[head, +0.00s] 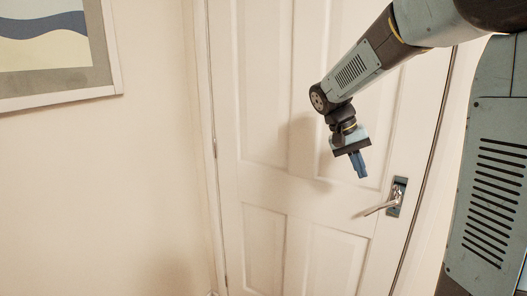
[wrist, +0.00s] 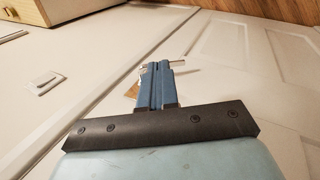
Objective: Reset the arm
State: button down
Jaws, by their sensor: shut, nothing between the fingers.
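My gripper (head: 361,172) hangs from my raised arm in front of a white panelled door, with its blue fingers pointing down. It is shut and holds nothing. In the wrist view its two fingers (wrist: 157,68) lie side by side. The gripper shows above and left of the metal door handle (head: 381,207). I cannot tell how far it is from the door.
The closed-looking white door (head: 262,185) fills the middle of the head view. A framed picture (head: 106,95) hangs on the wall at the left. The wrist view shows a wooden box-like piece (wrist: 52,12) and a pale wall plate (wrist: 45,84) at the left.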

jog(key=s+a+r+n+t+y, duration=0.1)
jog(key=s+t+y, duration=0.1)
jog(key=s, duration=0.8)
jog(key=s+a+r+n+t+y, duration=0.1)
jog(key=s+t, duration=0.4)
jog(key=s, duration=0.5)
jog(key=shift+s+r+n+y, duration=0.25)
jog(key=shift+s+n+y, duration=0.25)
jog(key=shift+y, duration=0.6)
jog(key=shift+w, duration=0.15)
